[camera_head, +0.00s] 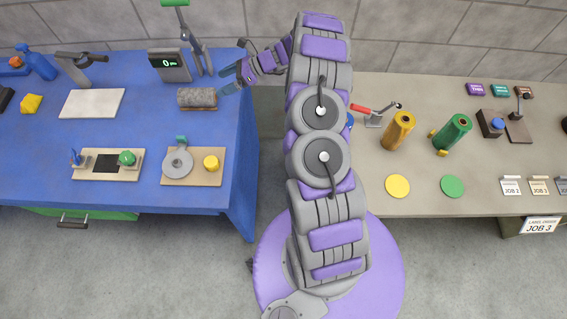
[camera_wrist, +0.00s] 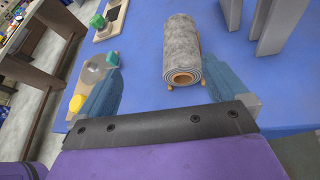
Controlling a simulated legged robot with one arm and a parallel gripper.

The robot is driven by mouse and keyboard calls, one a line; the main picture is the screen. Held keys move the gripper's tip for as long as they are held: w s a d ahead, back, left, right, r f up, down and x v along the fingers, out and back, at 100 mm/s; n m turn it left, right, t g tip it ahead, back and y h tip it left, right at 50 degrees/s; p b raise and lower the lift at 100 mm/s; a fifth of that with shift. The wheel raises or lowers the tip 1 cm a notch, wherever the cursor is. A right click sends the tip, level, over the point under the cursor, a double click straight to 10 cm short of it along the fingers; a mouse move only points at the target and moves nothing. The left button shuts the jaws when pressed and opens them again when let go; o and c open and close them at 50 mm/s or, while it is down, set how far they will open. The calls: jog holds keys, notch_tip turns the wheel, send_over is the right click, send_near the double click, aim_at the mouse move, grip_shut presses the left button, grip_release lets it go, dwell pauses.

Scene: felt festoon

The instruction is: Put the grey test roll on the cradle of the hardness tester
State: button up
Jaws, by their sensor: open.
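The grey test roll (camera_head: 197,97) lies on its side near the right edge of the blue table. It rests on a low wooden cradle (camera_head: 199,109) in front of the hardness tester (camera_head: 171,65), whose display shows 0. In the wrist view the grey roll (camera_wrist: 180,45) shows its brown core end towards me, and small wooden cradle ends (camera_wrist: 170,88) show below it. My gripper (camera_head: 230,80) is open and empty, just right of the roll's right end. In the wrist view the blue fingers of my gripper (camera_wrist: 168,85) stand apart on either side of the roll, not visibly touching it.
A tester post with a lever (camera_head: 195,50) stands behind the roll. A board with a grey disc (camera_head: 178,163) and yellow knob lies in front. A pale slab (camera_head: 92,103) lies left. On the right bench stand yellow (camera_head: 398,131) and green rolls (camera_head: 453,133).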

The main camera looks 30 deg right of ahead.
jog(key=s+a+r+n+g+h, duration=0.2)
jog(key=s+a+r+n+g, duration=0.1)
jog(key=s+a+r+n, duration=0.55)
jog(key=s+a+r+n+g+h, duration=0.1)
jog(key=s+a+r+n+g, duration=0.4)
jog(key=s+r, duration=0.5)
jog(key=s+d+n+h, duration=0.2)
jog(key=s+n+h, duration=0.1)
jog(key=s, duration=0.7)
jog(key=s+d+r+n+h, duration=0.1)
jog(key=s+d+n+h, duration=0.1)
jog(key=s, duration=0.7)
jog(key=s+d+r+n+t+h, duration=0.1)
jog(key=s+n+h, duration=0.3)
jog(key=s, duration=0.6)
jog(key=shift+s+d+r+n, duration=0.25)
jog(key=shift+d+n, duration=0.45)
jog(key=shift+n, duration=0.55)
